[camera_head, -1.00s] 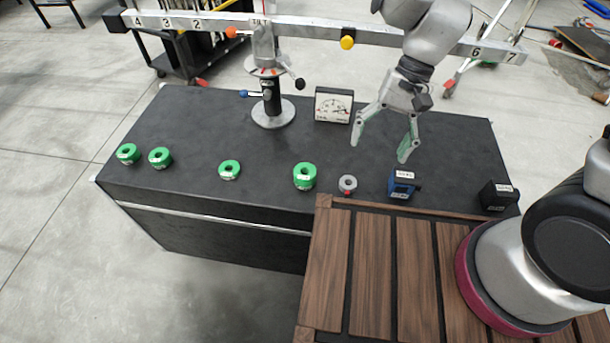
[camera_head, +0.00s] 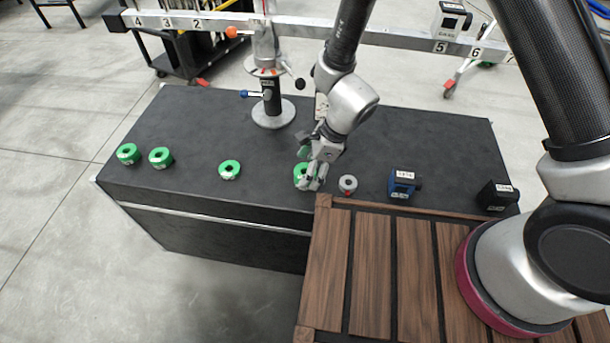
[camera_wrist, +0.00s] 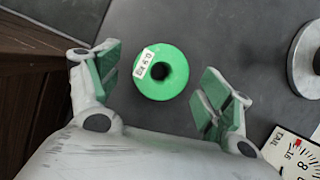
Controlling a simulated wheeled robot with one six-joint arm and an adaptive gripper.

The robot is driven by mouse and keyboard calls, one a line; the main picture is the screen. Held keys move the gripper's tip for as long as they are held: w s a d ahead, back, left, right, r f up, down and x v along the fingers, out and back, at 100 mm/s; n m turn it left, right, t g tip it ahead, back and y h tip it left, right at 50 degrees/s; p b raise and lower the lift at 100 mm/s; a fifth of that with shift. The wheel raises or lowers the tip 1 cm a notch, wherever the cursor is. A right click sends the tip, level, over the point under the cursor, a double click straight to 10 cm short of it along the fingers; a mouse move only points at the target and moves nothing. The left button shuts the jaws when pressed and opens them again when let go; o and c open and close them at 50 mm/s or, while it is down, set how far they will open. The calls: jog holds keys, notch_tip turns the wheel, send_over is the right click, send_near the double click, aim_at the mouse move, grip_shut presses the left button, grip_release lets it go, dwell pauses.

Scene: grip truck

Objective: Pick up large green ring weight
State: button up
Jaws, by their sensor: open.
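The large green ring weight (camera_head: 299,172) stands on the dark table top near its front edge, partly hidden behind my gripper (camera_head: 316,172) in the head view. In the wrist view the ring (camera_wrist: 161,72) lies flat with its dark centre hole and a white label facing up. It sits between and slightly beyond the open green-padded fingers of my gripper (camera_wrist: 158,85). There are visible gaps between the ring and both fingers. Nothing is held.
Smaller green rings (camera_head: 229,170) stand to the left. A small grey ring (camera_head: 348,184), a blue block (camera_head: 402,184) and a black block (camera_head: 496,196) stand to the right. The balance post (camera_head: 272,105) is behind; a dial gauge (camera_wrist: 293,155) shows lower right in the wrist view.

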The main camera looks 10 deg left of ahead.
jog(key=x, duration=0.2)
jog(key=shift+a+f, duration=0.15)
jog(key=shift+f, duration=0.25)
jog(key=c, duration=1.3)
jog(key=shift+r, duration=0.1)
jog(key=shift+r, duration=8.75)
jog(key=shift+w, duration=0.1)
